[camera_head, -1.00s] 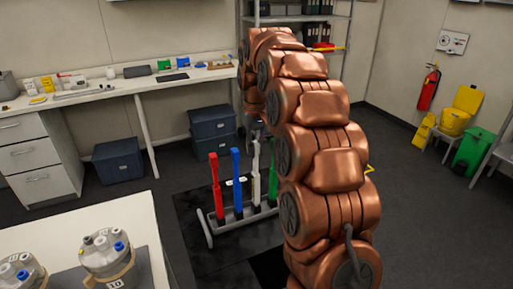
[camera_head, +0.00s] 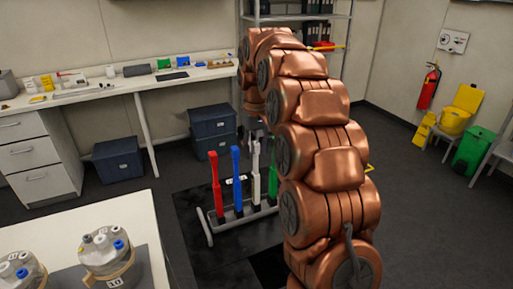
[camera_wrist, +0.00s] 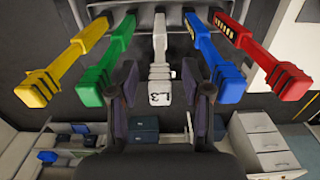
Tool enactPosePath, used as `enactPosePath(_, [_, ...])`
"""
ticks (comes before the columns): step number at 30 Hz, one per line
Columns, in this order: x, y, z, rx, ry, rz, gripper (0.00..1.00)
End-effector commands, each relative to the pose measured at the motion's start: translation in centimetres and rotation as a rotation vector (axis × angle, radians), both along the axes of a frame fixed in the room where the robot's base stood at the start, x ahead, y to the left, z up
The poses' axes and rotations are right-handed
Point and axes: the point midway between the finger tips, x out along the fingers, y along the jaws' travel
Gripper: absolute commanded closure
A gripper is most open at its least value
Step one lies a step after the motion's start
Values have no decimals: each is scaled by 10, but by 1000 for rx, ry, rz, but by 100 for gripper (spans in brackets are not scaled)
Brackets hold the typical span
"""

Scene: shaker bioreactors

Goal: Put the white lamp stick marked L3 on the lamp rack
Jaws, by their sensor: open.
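The white lamp stick marked L3 (camera_head: 256,172) stands upright in the grey lamp rack (camera_head: 207,232), between the blue and green sticks. My gripper (camera_wrist: 160,100) is open, with a finger on each side of that end and a visible gap on both sides. In the head view the gripper (camera_head: 253,131) is partly seen above the white stick, beside my arm.
Red (camera_head: 215,185), blue (camera_head: 236,178) and green (camera_head: 272,175) sticks stand in the rack; a yellow one (camera_wrist: 75,60) shows in the wrist view. A white table (camera_head: 100,222) with bioreactors is at front left.

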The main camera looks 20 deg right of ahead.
Motion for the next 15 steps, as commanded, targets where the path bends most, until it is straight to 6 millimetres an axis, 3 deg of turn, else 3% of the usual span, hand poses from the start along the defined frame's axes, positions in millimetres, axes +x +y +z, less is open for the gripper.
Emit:
enactPosePath(8, [0, 0, 3, 0, 0, 0, 51])
enactPosePath(15, [1, 0, 26, -1, -4, 0, 51])
